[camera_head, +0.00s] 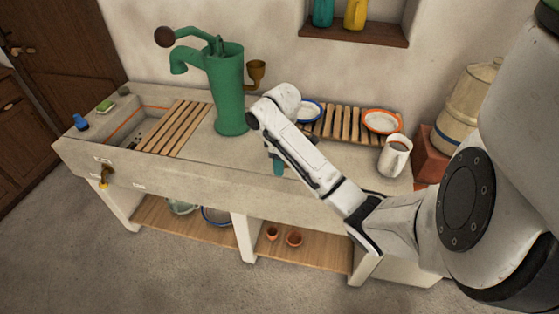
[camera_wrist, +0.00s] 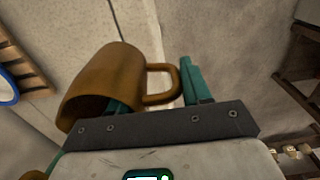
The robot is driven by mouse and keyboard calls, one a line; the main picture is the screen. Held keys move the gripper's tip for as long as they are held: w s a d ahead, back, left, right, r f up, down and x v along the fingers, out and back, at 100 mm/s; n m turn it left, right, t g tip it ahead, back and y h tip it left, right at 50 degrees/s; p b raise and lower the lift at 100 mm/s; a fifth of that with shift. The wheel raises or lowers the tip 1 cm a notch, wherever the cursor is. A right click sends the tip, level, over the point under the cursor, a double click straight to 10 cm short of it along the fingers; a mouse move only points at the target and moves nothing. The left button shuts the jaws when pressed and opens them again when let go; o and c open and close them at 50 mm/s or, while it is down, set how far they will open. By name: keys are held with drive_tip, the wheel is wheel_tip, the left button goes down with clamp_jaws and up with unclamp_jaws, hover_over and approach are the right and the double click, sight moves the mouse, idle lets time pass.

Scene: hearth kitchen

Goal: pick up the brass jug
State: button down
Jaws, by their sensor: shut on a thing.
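The brass jug (camera_wrist: 103,75) is a brown-gold vessel with a loop handle. It fills the left middle of the wrist view, its dark mouth facing lower left. My gripper (camera_wrist: 155,84) is shut on it at the handle side. One teal finger is at the jug's mouth, partly hidden, and the other is just outside the handle. In the head view my gripper (camera_head: 279,165) is low at the front of the stone sink counter (camera_head: 200,172), mostly behind my arm. The jug is hidden there, and I cannot tell whether it touches the counter.
A green pump (camera_head: 229,95) stands behind and left of my gripper. A white pitcher (camera_head: 394,156) and a white plate with an orange rim (camera_head: 382,121) are to the right. A wooden slat rack (camera_head: 345,123) lies at the back. Small pots (camera_head: 294,238) stand on the lower shelf.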

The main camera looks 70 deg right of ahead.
drive_tip(key=s+a, duration=0.1)
drive_tip(key=s+a+r, duration=0.1)
drive_tip(key=s, duration=0.1)
drive_tip(key=shift+s+a+r, duration=0.1)
drive_tip(key=shift+s+r, duration=0.05)
idle(0.6)
drive_tip(key=shift+s+a, duration=0.1)
idle(0.3)
idle(2.7)
